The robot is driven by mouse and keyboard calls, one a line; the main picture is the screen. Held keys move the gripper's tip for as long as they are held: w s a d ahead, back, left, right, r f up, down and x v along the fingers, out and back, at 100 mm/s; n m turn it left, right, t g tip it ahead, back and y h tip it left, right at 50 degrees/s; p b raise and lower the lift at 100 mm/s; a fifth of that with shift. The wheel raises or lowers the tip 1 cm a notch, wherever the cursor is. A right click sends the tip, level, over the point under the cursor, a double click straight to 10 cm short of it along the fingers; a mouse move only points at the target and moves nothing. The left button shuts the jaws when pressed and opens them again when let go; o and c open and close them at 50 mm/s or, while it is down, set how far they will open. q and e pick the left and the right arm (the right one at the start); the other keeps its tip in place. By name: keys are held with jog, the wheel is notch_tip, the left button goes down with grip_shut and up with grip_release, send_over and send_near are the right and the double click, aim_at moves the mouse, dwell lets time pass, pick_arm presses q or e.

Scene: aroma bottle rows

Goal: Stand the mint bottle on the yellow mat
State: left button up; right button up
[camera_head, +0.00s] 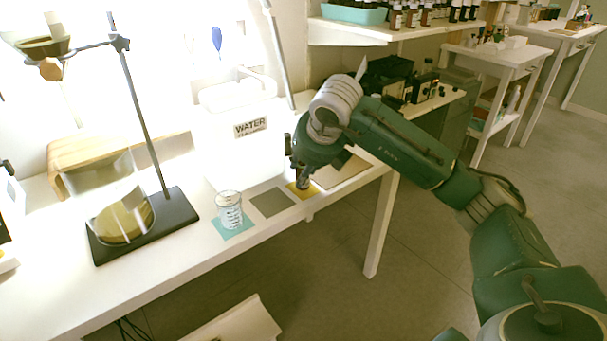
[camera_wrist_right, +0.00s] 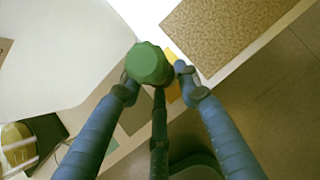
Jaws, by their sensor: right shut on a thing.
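The mint bottle shows its green cap (camera_wrist_right: 150,63) in the right wrist view. My right gripper (camera_wrist_right: 157,82) has its fingers closed around it. In the head view my right gripper (camera_head: 303,166) points down over the yellow mat (camera_head: 293,189), with the dark lower part of the bottle (camera_head: 303,184) under it. The bottle looks upright; whether its base touches the mat cannot be told. Part of the yellow mat (camera_wrist_right: 173,88) shows beside the cap in the wrist view, the rest hidden by bottle and fingers. My left gripper is not in view.
A grey mat (camera_head: 272,202) lies left of the yellow one. A glass beaker (camera_head: 229,208) stands on a teal mat (camera_head: 219,228). A white WATER container (camera_head: 240,155) stands close behind. A brown board (camera_wrist_right: 225,30) lies on the right, near the table's edge.

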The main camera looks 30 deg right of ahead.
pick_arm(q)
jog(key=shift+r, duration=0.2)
pick_arm(e)
jog(key=shift+f, duration=0.3)
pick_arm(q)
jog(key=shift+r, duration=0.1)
pick_arm(e)
jog(key=o, duration=1.2)
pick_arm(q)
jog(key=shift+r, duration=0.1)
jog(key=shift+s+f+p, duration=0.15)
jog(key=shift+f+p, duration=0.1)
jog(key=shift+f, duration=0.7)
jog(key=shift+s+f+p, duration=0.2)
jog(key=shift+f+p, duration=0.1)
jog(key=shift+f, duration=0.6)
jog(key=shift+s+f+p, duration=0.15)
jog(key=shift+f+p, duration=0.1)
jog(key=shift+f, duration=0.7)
pick_arm(e)
jog(key=shift+v, duration=6)
